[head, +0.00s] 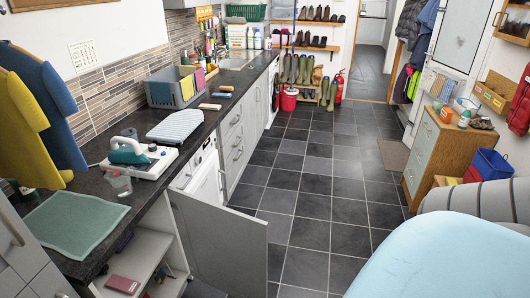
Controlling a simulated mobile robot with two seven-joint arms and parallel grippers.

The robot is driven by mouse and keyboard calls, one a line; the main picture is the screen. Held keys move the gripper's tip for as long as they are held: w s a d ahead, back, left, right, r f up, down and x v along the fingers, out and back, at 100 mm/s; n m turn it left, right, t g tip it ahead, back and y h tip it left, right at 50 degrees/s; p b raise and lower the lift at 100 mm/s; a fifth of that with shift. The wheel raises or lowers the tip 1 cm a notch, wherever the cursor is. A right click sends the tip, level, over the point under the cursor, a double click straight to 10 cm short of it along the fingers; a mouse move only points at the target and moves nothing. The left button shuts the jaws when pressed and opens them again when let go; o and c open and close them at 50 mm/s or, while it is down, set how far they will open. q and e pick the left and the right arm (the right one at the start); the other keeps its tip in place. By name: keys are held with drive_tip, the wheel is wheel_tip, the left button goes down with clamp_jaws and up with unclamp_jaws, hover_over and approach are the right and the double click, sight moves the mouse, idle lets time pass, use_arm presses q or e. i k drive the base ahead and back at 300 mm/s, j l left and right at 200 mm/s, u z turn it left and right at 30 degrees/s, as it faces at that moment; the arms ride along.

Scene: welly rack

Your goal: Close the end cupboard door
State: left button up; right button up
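The end cupboard (148,245) stands under the near end of the dark worktop, at the lower left. Its grey door (232,246) is swung open and stands out over the floor. The open front shows white shelves holding a dark red item (123,284) and other small things. The door's lower edge runs past the bottom of the view. Neither of my grippers is in view.
A light blue padded surface (450,262) fills the lower right corner. The tiled floor (310,210) between it and the door is clear. A white washing machine (204,178) stands beyond the cupboard. An iron (130,151) and a green cloth (75,222) rest on the worktop.

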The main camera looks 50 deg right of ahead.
sight(226, 250)
drive_tip(key=z, duration=1.75)
drive_tip(key=i+l+z, duration=0.25)
drive_tip(key=i+z, duration=0.2)
drive_tip(key=i+l+z, duration=0.1)
drive_tip(key=i+z, duration=0.35)
drive_tip(key=i+u, duration=0.2)
drive_tip(key=i, duration=0.55)
drive_tip(key=i+l+u, duration=0.2)
drive_tip(key=i, duration=0.55)
drive_tip(key=i+u, duration=0.65)
drive_tip(key=u, duration=0.2)
drive_tip(key=i+l+u, duration=0.15)
drive_tip(key=i+u, duration=0.25)
drive_tip(key=k+u, duration=0.1)
drive_tip(key=u, duration=2.3)
drive_tip(key=l+u, duration=0.1)
drive_tip(key=l, duration=0.5)
drive_tip(key=k+l+u, duration=0.15)
drive_tip(key=l, duration=0.4)
drive_tip(key=l+u, duration=0.1)
drive_tip(key=l, duration=0.5)
